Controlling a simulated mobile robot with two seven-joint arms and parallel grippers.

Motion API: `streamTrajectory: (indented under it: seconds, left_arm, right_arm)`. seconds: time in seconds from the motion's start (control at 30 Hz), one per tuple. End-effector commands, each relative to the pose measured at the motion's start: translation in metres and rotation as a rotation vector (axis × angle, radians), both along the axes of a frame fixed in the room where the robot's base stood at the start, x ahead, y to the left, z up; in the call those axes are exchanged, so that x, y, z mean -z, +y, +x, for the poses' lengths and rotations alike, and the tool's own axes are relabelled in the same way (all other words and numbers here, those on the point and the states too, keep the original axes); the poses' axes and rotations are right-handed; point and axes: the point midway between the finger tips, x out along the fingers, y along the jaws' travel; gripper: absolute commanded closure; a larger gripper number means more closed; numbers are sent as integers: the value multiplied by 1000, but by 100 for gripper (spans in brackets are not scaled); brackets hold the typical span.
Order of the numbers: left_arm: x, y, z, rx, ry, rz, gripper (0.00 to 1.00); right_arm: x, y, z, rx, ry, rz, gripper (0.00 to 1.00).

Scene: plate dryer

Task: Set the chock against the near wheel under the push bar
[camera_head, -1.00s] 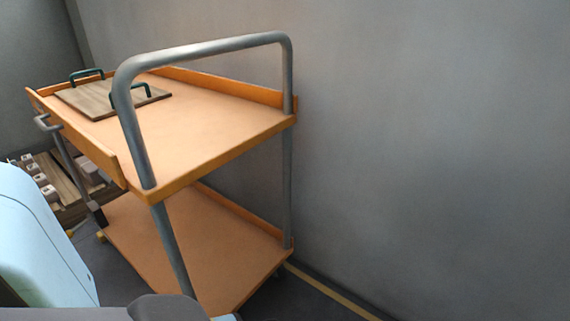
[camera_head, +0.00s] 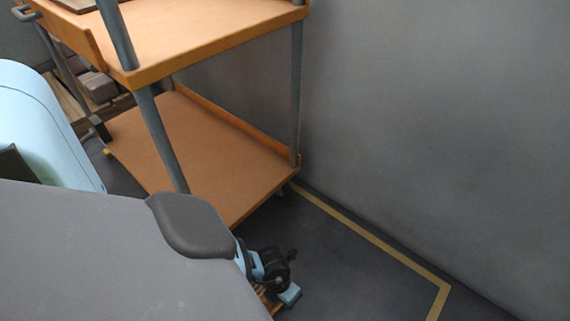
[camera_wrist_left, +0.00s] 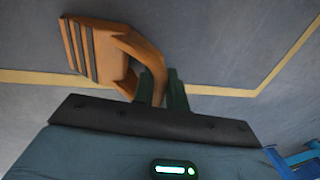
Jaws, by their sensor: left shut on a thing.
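The orange chock (camera_wrist_left: 92,48) with dark stripes fills the upper left of the left wrist view. My left gripper (camera_wrist_left: 161,82) is shut on its curved handle. In the head view the chock (camera_head: 267,299) shows only partly, low beside my grey body, below the dark and light-blue wrist. The orange cart (camera_head: 215,160) stands above and to the left of it, with a grey push-bar post (camera_head: 115,35) at its near end. A small wheel (camera_head: 282,190) shows under the cart's right corner. The cart's nearer corner is hidden behind my body. My right gripper is not in view.
A grey wall (camera_head: 430,120) runs behind the cart. A yellow line (camera_head: 370,237) marks the dark floor, which is clear to the right of the chock. Blocks and planks (camera_head: 95,88) lie beyond the cart at the left.

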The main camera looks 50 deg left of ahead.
Motion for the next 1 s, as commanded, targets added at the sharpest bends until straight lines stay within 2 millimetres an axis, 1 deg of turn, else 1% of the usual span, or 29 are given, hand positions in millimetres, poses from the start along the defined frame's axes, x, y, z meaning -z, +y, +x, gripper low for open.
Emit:
streamTrajectory:
  seconds: [0.03, 0.1, 0.6, 1.0]
  left_arm:
    - [8, 3, -2, 1, 3, 6, 100]
    - [5, 11, -4, 2, 4, 11, 100]
    - [5, 49, -13, 1, 4, 8, 100]
    - [6, 82, -21, 1, 6, 11, 100]
  right_arm:
    - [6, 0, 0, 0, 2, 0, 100]
    - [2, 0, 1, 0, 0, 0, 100]
    - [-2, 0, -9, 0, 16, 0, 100]
    - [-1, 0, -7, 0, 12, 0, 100]
